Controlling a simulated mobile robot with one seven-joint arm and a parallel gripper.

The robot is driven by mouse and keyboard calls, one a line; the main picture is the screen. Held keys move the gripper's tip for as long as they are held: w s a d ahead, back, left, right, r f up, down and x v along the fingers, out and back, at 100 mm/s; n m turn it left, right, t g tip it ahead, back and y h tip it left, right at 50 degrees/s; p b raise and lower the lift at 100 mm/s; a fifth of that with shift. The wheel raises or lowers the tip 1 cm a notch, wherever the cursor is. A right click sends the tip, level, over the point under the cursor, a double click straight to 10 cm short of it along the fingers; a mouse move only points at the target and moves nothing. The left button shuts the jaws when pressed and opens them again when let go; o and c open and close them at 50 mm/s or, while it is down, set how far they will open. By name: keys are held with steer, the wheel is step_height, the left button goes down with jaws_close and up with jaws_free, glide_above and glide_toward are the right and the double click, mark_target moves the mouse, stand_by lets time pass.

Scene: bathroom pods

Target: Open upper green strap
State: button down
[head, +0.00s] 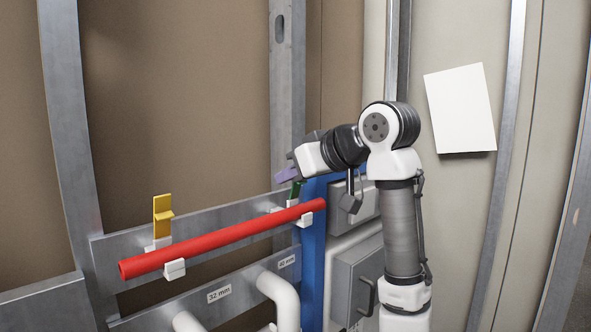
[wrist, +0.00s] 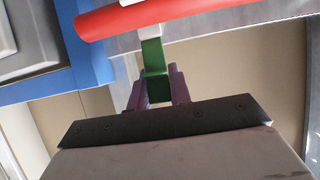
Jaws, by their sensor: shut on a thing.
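The green strap (head: 297,188) stands at the right end of the red pipe, on a white clip. In the wrist view the green strap (wrist: 152,58) runs from the white clip (wrist: 146,32) down between my fingers. My gripper (wrist: 158,88) has purple fingers, one on each side of the strap, shut on its end. In the head view my gripper (head: 285,175) reaches in from the right, just above the pipe's right end. The red pipe (head: 220,240) lies along the metal rail in white clips. The strap's far end is partly hidden by my fingers.
A yellow strap (head: 162,216) stands upright at the left clip. A blue post (head: 313,250) and grey boxes (head: 358,283) stand right of the pipe's end. White pipes (head: 280,295) run below the rail (head: 195,222). A white sheet (head: 460,108) hangs on the right wall.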

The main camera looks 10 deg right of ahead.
stand_by(0.3)
steer(key=c, duration=1.3)
jaws_free()
steer(key=shift+a, duration=0.1)
steer(key=b+v, duration=0.3)
steer(key=v, duration=1.1)
steer(key=shift+a+b, duration=0.1)
steer(key=shift+b, duration=0.3)
steer(key=shift+f, duration=0.1)
